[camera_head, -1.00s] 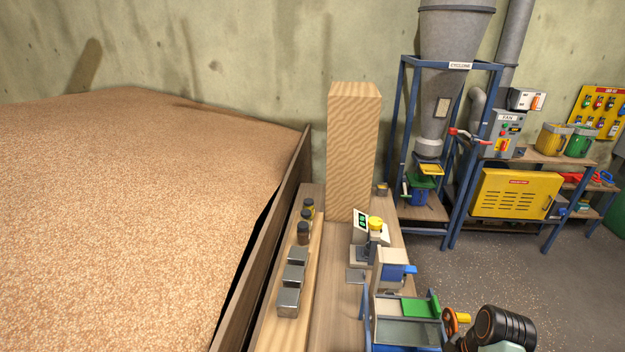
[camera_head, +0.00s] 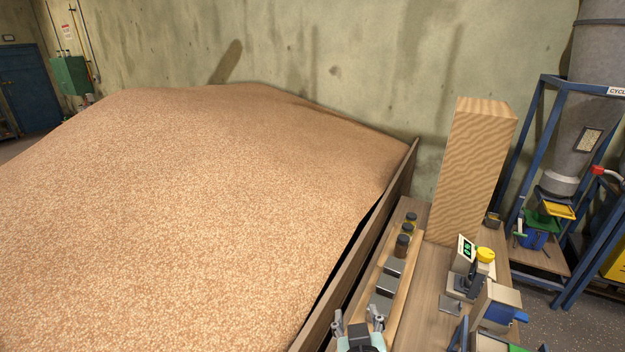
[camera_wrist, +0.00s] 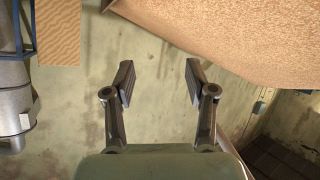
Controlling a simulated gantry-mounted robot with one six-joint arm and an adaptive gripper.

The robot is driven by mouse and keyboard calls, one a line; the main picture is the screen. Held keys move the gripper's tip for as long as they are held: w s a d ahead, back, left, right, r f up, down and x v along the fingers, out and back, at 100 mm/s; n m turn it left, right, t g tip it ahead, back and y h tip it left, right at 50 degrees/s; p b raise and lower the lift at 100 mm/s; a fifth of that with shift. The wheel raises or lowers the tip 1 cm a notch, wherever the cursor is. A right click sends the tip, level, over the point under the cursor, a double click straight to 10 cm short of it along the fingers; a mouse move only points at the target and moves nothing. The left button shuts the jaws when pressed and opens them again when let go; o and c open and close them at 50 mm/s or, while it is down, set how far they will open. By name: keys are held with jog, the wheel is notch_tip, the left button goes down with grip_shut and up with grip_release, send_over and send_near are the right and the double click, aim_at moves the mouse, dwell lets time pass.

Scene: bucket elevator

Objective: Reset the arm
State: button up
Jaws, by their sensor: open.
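My gripper (camera_head: 358,324) shows at the bottom of the head view, in front of the wooden bench and beside the grain bin's board wall. In the wrist view my gripper (camera_wrist: 158,82) has its two fingers spread wide apart, with nothing between them. Behind the fingers is only bare concrete wall, and the wrist picture appears upside down. Most of my arm is out of view below the head picture.
A large grain heap (camera_head: 200,200) lies behind a board wall (camera_head: 345,270). A bench (camera_head: 425,275) holds metal tins (camera_head: 384,285), dark jars (camera_head: 403,245), a meter device (camera_head: 468,270) and a tall wooden column (camera_head: 472,170). A blue cyclone frame (camera_head: 535,150) stands at right.

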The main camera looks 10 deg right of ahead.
jog(key=s+a+r+t+y, duration=0.2)
jog(key=s+a+r+t, duration=0.15)
jog(key=a+r, duration=0.65)
jog(key=s+a+f+g+b, duration=0.1)
jog(key=s+f+b, duration=0.25)
jog(key=f, duration=0.45)
jog(key=s+a+f+g+b, duration=0.1)
jog(key=s+f+b, duration=0.25)
jog(key=f, duration=0.45)
jog(key=s+a+f+g+b, duration=0.1)
jog(key=s+f+g+b, duration=0.2)
jog(key=f, duration=0.4)
notch_tip(320, 180, up, 19)
jog(key=t+p, duration=0.1)
jog(key=p, duration=1.7)
jog(key=shift+w+d+r+y, duration=0.2)
jog(key=shift+w+d+y, duration=0.05)
jog(key=shift+d+y, duration=0.05)
jog(key=shift+a+f, duration=0.1)
